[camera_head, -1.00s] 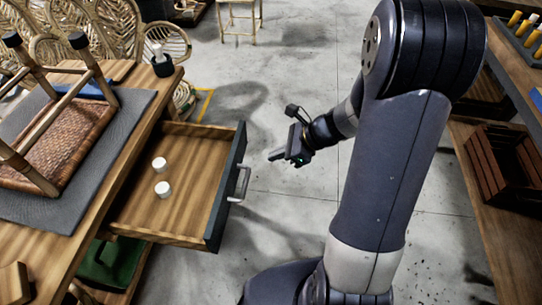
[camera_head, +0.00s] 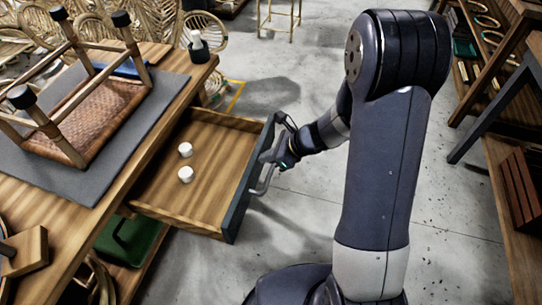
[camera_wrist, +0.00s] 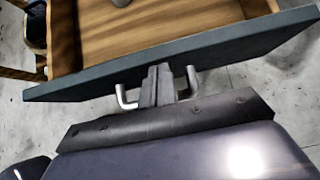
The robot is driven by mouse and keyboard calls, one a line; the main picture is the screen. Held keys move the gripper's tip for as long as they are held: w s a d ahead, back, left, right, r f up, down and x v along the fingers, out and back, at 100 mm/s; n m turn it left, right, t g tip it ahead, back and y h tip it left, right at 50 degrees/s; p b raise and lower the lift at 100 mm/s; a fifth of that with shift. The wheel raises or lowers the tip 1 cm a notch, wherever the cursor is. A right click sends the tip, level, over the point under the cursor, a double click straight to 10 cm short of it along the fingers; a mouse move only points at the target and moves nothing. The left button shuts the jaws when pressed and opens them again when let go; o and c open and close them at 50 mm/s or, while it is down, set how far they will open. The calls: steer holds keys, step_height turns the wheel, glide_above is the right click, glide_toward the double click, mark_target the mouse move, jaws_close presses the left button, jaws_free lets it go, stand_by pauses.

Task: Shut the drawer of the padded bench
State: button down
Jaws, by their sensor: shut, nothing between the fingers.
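The padded bench (camera_head: 88,184) stands at the left with a dark grey pad on its top. Its wooden drawer (camera_head: 215,150) is pulled well out towards the right. The drawer's dark front panel (camera_head: 240,200) carries a metal bar handle (camera_head: 262,184). In the wrist view the panel (camera_wrist: 100,82) spans the picture, with the handle (camera_wrist: 125,100) on its near face. My gripper (camera_head: 268,158) is shut and empty at the drawer front, by the handle. In the wrist view its fingers (camera_wrist: 157,72) lie between the handle's two ends, at the panel; contact is hard to tell.
Two small white cylinders (camera_head: 185,150) stand inside the drawer. An upturned woven stool (camera_head: 95,120) lies on the pad. A green bin (camera_head: 130,240) sits below the drawer. Shelving with a slatted crate (camera_head: 522,185) stands at the right. Concrete floor (camera_head: 310,205) is clear between.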

steer(key=shift+a, duration=0.1)
steer(key=w+a+p, duration=0.2)
steer(key=w+a, duration=0.2)
steer(key=a, duration=0.8)
steer(key=w+a+p, duration=0.1)
steer(key=w+a, duration=0.4)
steer(key=a, duration=0.7)
steer(key=shift+a+p, duration=0.35)
steer(key=shift+p, duration=0.05)
